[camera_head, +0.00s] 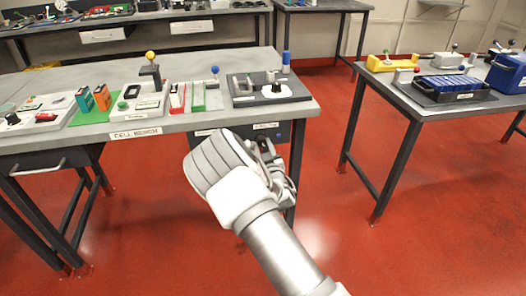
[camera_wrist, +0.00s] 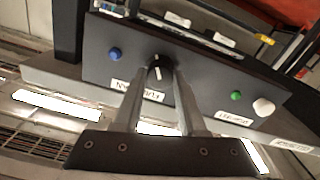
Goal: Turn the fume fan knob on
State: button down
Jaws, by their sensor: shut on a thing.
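The fume fan knob (camera_wrist: 155,66) is a black round knob with a white pointer line, on a dark panel (camera_wrist: 205,84) in the wrist view. My gripper (camera_wrist: 160,76) has its two fingers on either side of the knob and is shut on it. A white label (camera_wrist: 137,91), seen upside down, sits beside the knob and is partly hidden by a finger. In the head view my gripper (camera_head: 266,146) is at the dark panel under the right front of the cell bench; my wrist hides the knob there.
The panel also carries a blue button (camera_wrist: 115,54), a green button (camera_wrist: 236,96) and a white knob (camera_wrist: 264,107). The cell bench (camera_head: 210,122) holds several devices above my gripper. Another table (camera_head: 420,112) stands right; red floor between is clear.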

jog(key=n+b, duration=0.3)
jog(key=n, duration=0.2)
jog(key=shift+n, duration=0.3)
jog(key=n+b, duration=0.2)
jog(key=n, duration=0.3)
jog(key=shift+r+n+b, duration=0.1)
jog(key=shift+n+b, duration=0.2)
jog(key=shift+b, duration=0.05)
jog(key=shift+c, duration=2.3)
grip_release()
jog(key=p+v, duration=0.2)
jog(key=v, duration=1.5)
jog(key=shift+s+p, duration=0.2)
jog(key=shift+p, duration=0.2)
jog(key=shift+w+d+r, duration=0.1)
jog(key=shift+d, duration=0.05)
